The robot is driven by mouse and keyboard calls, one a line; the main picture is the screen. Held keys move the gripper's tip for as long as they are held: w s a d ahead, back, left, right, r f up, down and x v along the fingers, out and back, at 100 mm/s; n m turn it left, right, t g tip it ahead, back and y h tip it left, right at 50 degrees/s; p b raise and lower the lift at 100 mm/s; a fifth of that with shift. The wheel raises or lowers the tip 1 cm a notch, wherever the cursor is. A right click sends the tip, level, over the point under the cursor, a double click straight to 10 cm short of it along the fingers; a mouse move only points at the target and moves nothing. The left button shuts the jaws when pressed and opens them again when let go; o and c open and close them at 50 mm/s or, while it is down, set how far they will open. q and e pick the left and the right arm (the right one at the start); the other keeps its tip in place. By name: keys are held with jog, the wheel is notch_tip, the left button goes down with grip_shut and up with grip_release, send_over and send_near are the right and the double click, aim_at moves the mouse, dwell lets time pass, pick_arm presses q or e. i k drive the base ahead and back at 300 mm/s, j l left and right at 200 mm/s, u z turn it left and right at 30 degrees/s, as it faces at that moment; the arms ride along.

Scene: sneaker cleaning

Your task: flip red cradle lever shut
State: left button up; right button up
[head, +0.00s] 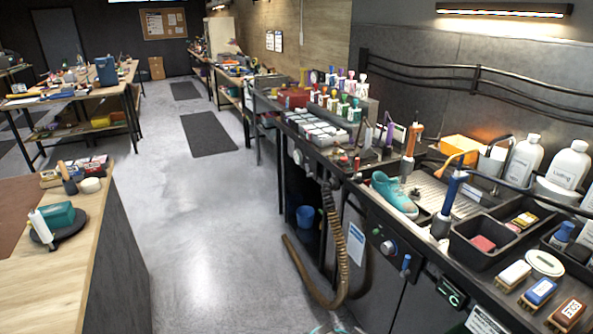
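A teal sneaker (395,195) sits on the dark workbench on the right, beside a ridged metal tray (440,192). A cradle and its red lever cannot be made out for certain. A small upright red piece (357,163) stands on the bench left of the sneaker; it is too small to tell whether it is a lever.
Tools with orange (411,140) and blue (449,193) handles stand near the sneaker. White bottles (523,158), black bins (482,244) and brushes (540,291) fill the right. A ribbed brown hose (336,240) hangs in front. The grey floor (208,230) is largely clear.

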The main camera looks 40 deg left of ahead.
aim_at(356, 175)
jog(key=u, duration=1.1)
jog(key=i+j+u, duration=0.25)
jog(key=i, duration=0.9)
jog(key=i+u, duration=0.25)
jog(key=i, duration=0.85)
